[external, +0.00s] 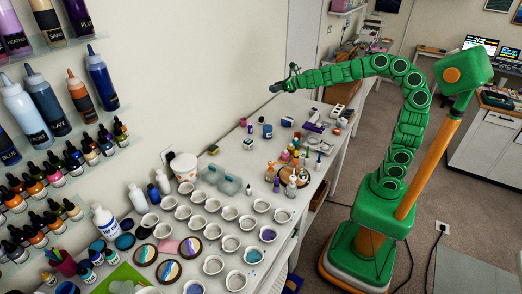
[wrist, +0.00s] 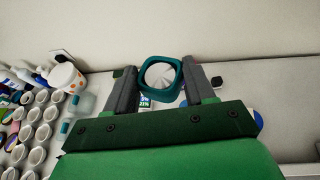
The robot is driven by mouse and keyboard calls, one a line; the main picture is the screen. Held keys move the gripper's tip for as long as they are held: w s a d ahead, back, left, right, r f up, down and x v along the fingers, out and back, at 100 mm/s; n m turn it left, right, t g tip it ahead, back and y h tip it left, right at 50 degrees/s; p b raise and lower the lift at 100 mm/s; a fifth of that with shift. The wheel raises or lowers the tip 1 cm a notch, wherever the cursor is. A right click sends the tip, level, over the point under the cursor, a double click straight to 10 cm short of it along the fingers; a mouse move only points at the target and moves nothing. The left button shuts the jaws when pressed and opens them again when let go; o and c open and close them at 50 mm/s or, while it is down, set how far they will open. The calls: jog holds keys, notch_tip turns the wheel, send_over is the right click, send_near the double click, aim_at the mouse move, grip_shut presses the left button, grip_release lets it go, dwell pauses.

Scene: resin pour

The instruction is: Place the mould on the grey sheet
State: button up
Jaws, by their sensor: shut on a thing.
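The mould (wrist: 160,94) is a teal, rounded-square ring with a pale, faceted middle. In the wrist view it sits between the two grey fingers of my gripper (wrist: 160,76), which are shut on it. In the external view my gripper (external: 284,84) is held out to the left, in the air above the far part of the white worktop, near the wall. The mould is too small there to make out clearly. I cannot pick out the grey sheet in either view.
The white worktop (external: 216,203) runs along the wall. Many white cups (external: 228,212) fill its near half. Small bottles (external: 290,155) stand mid-table, with a white tub (external: 184,166) by the wall. In the wrist view, a blue-and-white item lies partly hidden below the mould.

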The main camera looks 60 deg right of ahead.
jog(key=shift+s+f, duration=0.1)
jog(key=shift+s+d+r+m+g+h, duration=1.4)
jog(key=shift+s+d+m+g+h, duration=2.4)
jog(key=shift+s+d+m+h, duration=2.6)
jog(key=m, duration=0.1)
send_over(285, 132)
jog(key=s, duration=0.2)
jog(key=shift+h, duration=0.3)
jog(key=f, duration=3.3)
jog(key=shift+w+a+f, duration=0.15)
jog(key=shift+w+a, duration=0.05)
jog(key=shift+w+d+f, duration=0.15)
jog(key=shift+w+f, duration=0.4)
jog(key=shift+f, duration=1.7)
